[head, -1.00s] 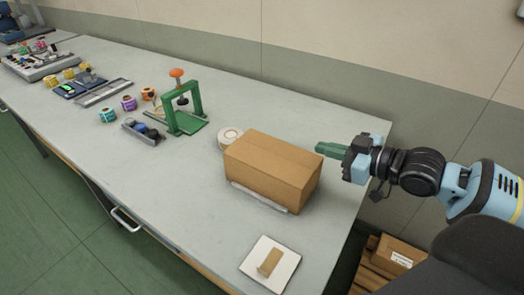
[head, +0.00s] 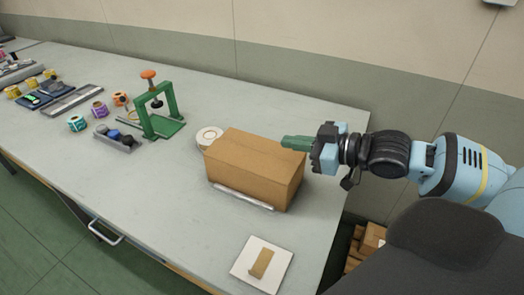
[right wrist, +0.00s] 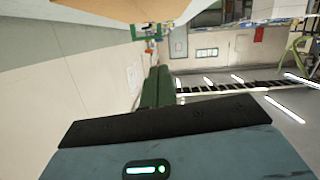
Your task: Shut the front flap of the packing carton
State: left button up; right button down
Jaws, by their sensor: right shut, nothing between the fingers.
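The packing carton (head: 250,178) is a brown box on the grey table. Its top looks closed and flat, and no raised flap shows in the head view. I cannot tell the front flap apart from the front side. My right gripper (head: 284,142) has green fingers, is shut and empty, and sits at the carton's upper right edge. I cannot tell if it touches the carton. In the right wrist view the shut green fingers (right wrist: 155,88) point away from the camera, and a tan surface (right wrist: 130,8) shows at the top. My left gripper is not in view.
A grey metal strip (head: 243,196) lies along the carton's front base. A white tape roll (head: 208,135) is behind its left corner. A white plate (head: 252,278) with a small brown piece (head: 262,262) lies in front. A green press (head: 160,108) and several spools stand to the left.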

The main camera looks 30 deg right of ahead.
aim_at(260, 154)
jog(key=shift+b+x, duration=0.4)
jog(key=shift+x, duration=3.5)
jog(key=f, duration=0.3)
jog(key=shift+w, duration=0.3)
jog(key=shift+d+f, duration=0.15)
jog(key=shift+f, duration=0.35)
jog(key=shift+f, duration=0.1)
jog(key=shift+f, duration=0.3)
jog(key=shift+d+f+m, duration=0.15)
jog(key=shift+f+m, duration=0.3)
jog(key=shift+m, duration=0.15)
